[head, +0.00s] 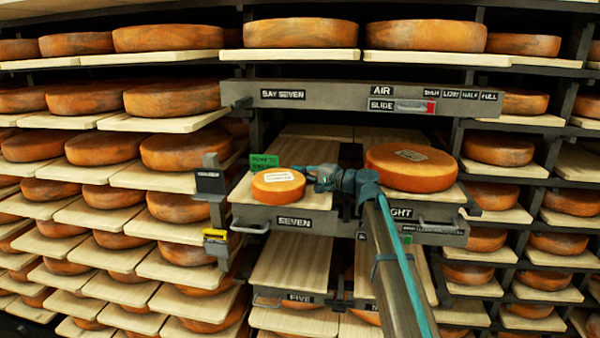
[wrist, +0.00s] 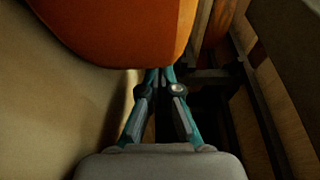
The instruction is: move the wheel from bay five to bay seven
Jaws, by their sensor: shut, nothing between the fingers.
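The bay five board (head: 288,268), lower down by the FIVE plate (head: 299,298), shows bare. My gripper (head: 306,173) is at the right side of the small wheel. In the wrist view my gripper's fingers (wrist: 160,76) are together and empty, and the orange wheel (wrist: 115,28) fills the space just beyond them. I cannot tell whether the fingertips touch it.
A larger wheel (head: 411,167) lies on the board just right of my gripper. A metal panel (head: 360,97) with BAY SEVEN and AIR labels crosses above. A green card (head: 264,162) stands behind the small wheel. Racks of wheels fill both sides.

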